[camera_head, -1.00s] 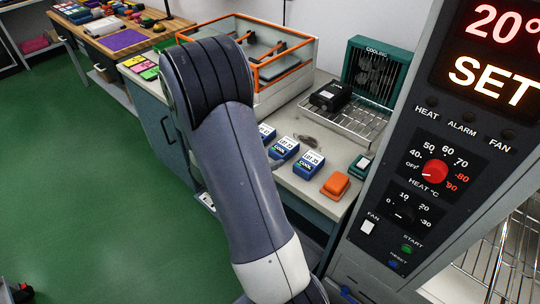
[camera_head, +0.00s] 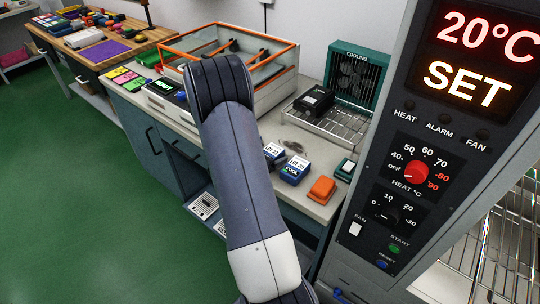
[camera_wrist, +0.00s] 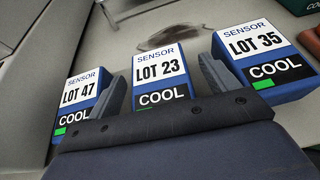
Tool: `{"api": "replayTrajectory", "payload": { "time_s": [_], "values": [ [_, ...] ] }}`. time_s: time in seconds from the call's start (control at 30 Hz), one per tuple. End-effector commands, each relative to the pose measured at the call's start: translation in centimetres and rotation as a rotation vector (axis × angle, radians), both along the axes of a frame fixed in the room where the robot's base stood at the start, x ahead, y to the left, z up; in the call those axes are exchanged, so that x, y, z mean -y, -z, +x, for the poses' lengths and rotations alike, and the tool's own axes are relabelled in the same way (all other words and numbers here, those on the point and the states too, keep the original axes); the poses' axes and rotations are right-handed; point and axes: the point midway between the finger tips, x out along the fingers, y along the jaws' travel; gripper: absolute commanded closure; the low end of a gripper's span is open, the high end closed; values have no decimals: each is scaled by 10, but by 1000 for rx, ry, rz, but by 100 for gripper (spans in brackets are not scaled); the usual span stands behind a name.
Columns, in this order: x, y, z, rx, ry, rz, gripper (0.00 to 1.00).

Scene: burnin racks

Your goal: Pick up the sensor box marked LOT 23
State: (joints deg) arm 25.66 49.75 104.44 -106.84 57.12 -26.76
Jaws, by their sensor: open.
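The sensor box LOT 23 (camera_wrist: 161,78) is blue with a white label and a COOL strip. It stands in the middle of the wrist view, between two similar boxes. My gripper (camera_wrist: 164,84) is open, with one finger on each side of LOT 23; whether they touch it I cannot tell. Box LOT 47 (camera_wrist: 77,104) is left of the left finger, and box LOT 35 (camera_wrist: 262,58) is right of the right finger. In the head view LOT 23 (camera_head: 273,151) shows beside my arm, with LOT 35 (camera_head: 294,171) to its right. My gripper is hidden there behind my arm.
An orange block (camera_head: 321,189) sits right of the boxes on the bench. Behind are a wire rack (camera_head: 340,125) with a black device (camera_head: 314,100) and a teal COOLING unit (camera_head: 361,72). The tall control panel (camera_head: 410,170) stands close on the right.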

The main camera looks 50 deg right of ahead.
Motion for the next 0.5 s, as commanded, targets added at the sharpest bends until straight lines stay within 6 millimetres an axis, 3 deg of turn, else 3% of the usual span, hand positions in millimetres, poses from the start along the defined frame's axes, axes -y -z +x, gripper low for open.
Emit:
{"api": "replayTrajectory", "payload": {
  "time_s": [0.2,0.5],
  "values": [
    [1,1,0,-1,-1,0,18],
    [1,1,0,-1,0,0,42]
  ]
}}
